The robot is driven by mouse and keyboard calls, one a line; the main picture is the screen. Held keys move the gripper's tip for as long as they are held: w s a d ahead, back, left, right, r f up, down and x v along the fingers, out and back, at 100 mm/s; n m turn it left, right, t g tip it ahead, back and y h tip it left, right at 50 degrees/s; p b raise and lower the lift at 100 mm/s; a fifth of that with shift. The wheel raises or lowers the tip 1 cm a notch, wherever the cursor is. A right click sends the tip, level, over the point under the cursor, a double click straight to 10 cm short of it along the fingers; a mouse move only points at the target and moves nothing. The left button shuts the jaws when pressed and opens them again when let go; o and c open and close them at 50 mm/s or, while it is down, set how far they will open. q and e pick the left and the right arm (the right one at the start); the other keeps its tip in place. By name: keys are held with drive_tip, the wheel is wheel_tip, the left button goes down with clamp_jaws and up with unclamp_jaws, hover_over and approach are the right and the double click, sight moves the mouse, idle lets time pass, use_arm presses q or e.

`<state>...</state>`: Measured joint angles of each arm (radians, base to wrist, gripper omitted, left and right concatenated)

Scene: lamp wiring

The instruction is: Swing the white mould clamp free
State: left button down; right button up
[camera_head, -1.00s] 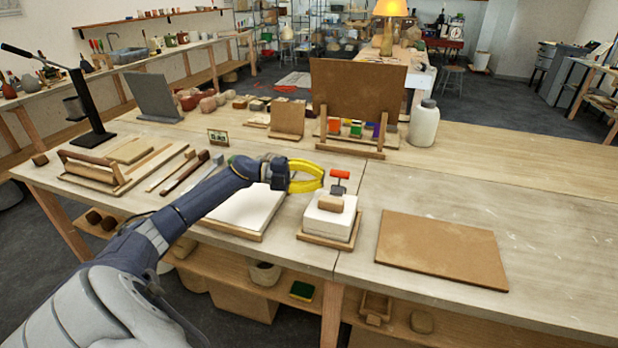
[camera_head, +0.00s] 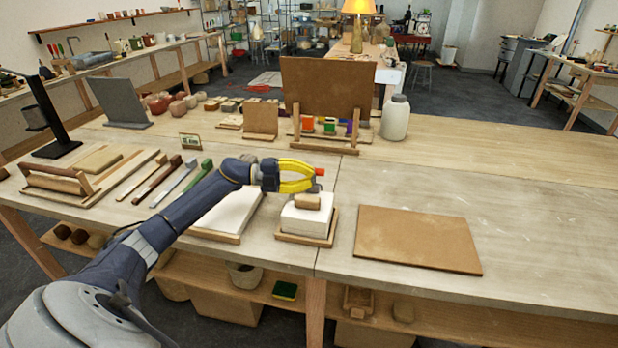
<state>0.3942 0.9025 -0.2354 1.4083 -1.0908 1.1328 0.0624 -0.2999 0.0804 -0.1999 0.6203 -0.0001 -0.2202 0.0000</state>
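The white mould (camera_head: 306,222) is a block on a wooden base board (camera_head: 287,238) at the table's middle front. A tan block (camera_head: 307,201) rests on its top. The clamp's orange-red handle (camera_head: 320,172) shows only at its right end. The dark clamp part (camera_head: 317,188) shows below it, and the rest is hidden by my fingers. My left gripper (camera_head: 314,178) has yellow fingers with a gap between them, their tips at the handle above the mould. I cannot tell whether they grip it. My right gripper is not in view.
A white slab on a board (camera_head: 226,212) lies left of the mould, under my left arm. A brown board (camera_head: 417,239) lies to the right. A wooden stand with a panel (camera_head: 327,97) and a white jar (camera_head: 395,117) stand behind. The table at right is clear.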

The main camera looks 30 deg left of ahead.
use_arm(q)
drive_tip(key=shift+w+a+r+n, duration=0.15)
drive_tip(key=shift+w+n, duration=0.15)
drive_tip(key=shift+w, duration=0.05)
